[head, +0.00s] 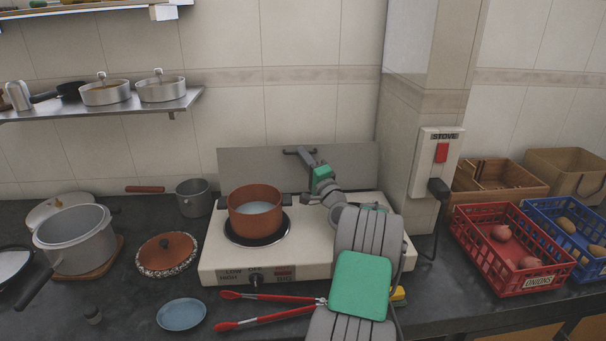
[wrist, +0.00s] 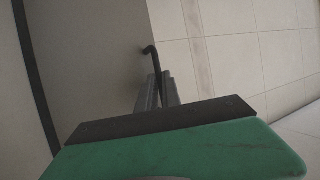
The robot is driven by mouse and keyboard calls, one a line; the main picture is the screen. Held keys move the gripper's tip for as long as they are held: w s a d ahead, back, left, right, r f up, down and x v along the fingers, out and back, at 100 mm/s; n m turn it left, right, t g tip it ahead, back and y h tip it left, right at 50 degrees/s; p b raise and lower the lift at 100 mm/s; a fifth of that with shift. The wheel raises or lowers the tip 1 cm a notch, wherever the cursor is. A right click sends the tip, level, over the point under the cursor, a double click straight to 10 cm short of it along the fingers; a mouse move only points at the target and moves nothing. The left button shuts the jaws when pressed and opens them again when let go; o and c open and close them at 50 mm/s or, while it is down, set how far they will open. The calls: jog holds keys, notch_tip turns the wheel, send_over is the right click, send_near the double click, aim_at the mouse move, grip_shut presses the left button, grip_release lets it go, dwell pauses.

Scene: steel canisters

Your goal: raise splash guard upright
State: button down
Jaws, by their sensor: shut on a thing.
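The splash guard (head: 250,166) is a plain grey panel along the back of the white stove. It stands upright or nearly so in front of the tiled wall; its exact tilt is hard to tell. Its dark bar handle (head: 290,152) is at the upper middle. My gripper (head: 309,157) is shut on the handle, with my arm reaching over the right side of the stove. In the wrist view, the grey guard (wrist: 85,60) fills the left side, and the bent dark handle (wrist: 150,50) runs to my narrow fingers (wrist: 158,80). The grip itself is partly hidden.
An orange pot (head: 255,221) of pale liquid sits on the left burner of the stove (head: 215,258). Red-handled tongs (head: 265,296) and a blue plate (head: 181,314) lie in front. The stove switch box (head: 436,170) and red onion crate (head: 500,272) are at the right.

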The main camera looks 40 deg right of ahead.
jog(key=shift+s+a+f+b, duration=0.25)
jog(key=shift+s+a+b, duration=0.2)
jog(key=shift+s, duration=0.1)
jog(key=shift+s+a+f+b, duration=0.25)
jog(key=shift+s+a+b, duration=0.2)
jog(key=shift+s, duration=0.1)
jog(key=shift+f, duration=0.1)
jog(key=c, duration=1.8)
grip_release()
jog(key=shift+s, duration=0.1)
